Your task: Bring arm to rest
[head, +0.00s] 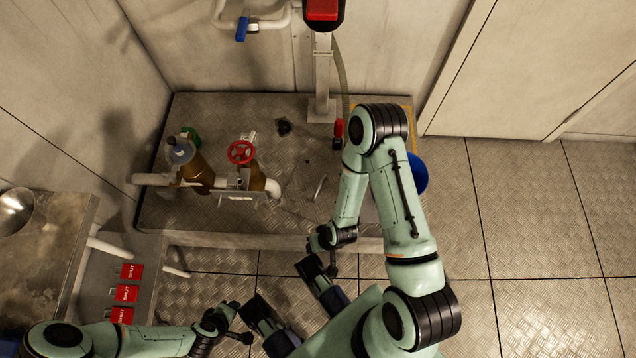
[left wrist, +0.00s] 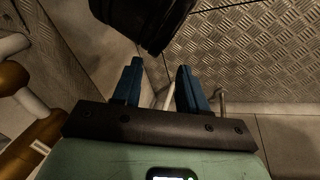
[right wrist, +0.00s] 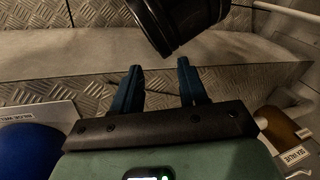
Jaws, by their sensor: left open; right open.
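My left arm comes in at the bottom left of the head view, with its gripper (head: 241,322) low near the centre. In the left wrist view my left gripper (left wrist: 157,75) is open, with nothing between its blue fingers. My right arm rises from the bottom right and folds down at the elbow, with its gripper (head: 321,257) beside the platform's front edge. In the right wrist view my right gripper (right wrist: 161,72) is open and empty. Black parts, probably mine, lie close ahead of both fingertip pairs.
A metal platform (head: 230,225) carries ochre fittings, pipes and a red handwheel valve (head: 241,152). A blue round object (head: 418,176) stands behind my right arm. A steel bench (head: 45,255) and several red SHUT tags (head: 126,293) are at left. Floor at right (head: 530,220) is clear.

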